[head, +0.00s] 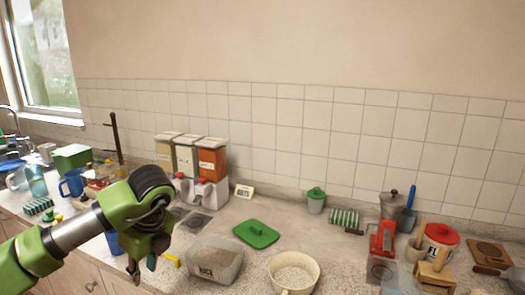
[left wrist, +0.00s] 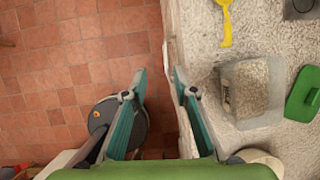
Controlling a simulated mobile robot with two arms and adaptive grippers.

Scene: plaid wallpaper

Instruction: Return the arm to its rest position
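My left gripper (head: 140,268) hangs at the front edge of the counter in the head view, with its arm coming in from the left. In the left wrist view its two teal fingers (left wrist: 157,88) are spread apart with nothing between them. Below the fingers are the red tile floor (left wrist: 70,60) and the counter's edge. My right gripper shows in neither view.
A clear container (head: 215,262) of grainy contents stands right of the gripper, near a green lid (head: 256,234) and a cream pot (head: 293,272). A yellow scoop (left wrist: 226,22) lies close by. Dispensers (head: 205,160) stand at the back.

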